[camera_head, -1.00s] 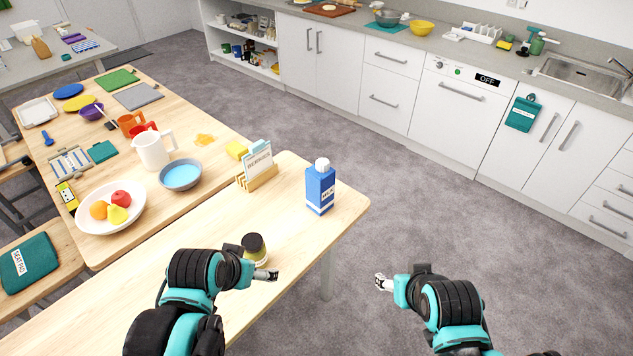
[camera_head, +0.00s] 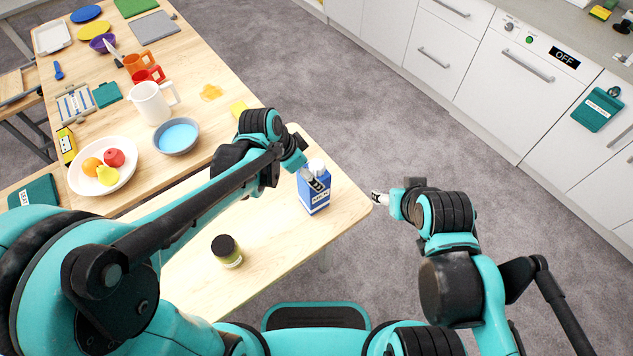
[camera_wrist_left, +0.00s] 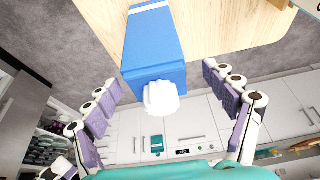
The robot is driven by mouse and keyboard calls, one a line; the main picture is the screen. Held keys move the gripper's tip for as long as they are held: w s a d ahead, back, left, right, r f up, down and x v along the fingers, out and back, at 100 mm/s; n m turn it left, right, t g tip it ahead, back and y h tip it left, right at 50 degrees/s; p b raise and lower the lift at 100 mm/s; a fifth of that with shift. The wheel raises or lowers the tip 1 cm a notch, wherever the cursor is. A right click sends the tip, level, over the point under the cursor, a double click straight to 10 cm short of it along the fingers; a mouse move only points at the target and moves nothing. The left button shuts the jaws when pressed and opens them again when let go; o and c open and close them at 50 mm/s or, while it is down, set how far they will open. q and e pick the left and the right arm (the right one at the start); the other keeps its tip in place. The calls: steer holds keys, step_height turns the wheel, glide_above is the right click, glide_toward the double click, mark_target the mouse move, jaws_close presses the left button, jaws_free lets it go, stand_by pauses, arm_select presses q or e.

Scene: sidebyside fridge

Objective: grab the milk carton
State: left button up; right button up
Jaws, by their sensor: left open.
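The milk carton (camera_head: 314,198) is blue with a white cap and stands upright near the right end of the light wooden table. My left gripper (camera_head: 313,181) is beside the carton's top in the head view and covers part of it. In the left wrist view the carton (camera_wrist_left: 152,50), cap toward the camera, lies between the spread fingers of my left gripper (camera_wrist_left: 163,80), with gaps on both sides. My right gripper (camera_head: 379,198) is in the air just off the table's right edge, apart from the carton; its fingers are too small to read.
A dark-lidded jar (camera_head: 227,250) stands on the same table, below my left arm. A fruit plate (camera_head: 128,187), a blue bowl (camera_head: 177,137) and a white pitcher (camera_head: 150,103) stand to the left. Floor is clear right of the table.

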mark_target(313, 202)
arm_select(q)
steer(key=b+x, duration=0.3)
steer(key=x, duration=0.4)
steer(key=shift+d+f, duration=0.2)
steer(key=shift+d, duration=0.25)
steer(key=c, duration=0.3)
jaws_close()
steer(key=shift+r, duration=0.2)
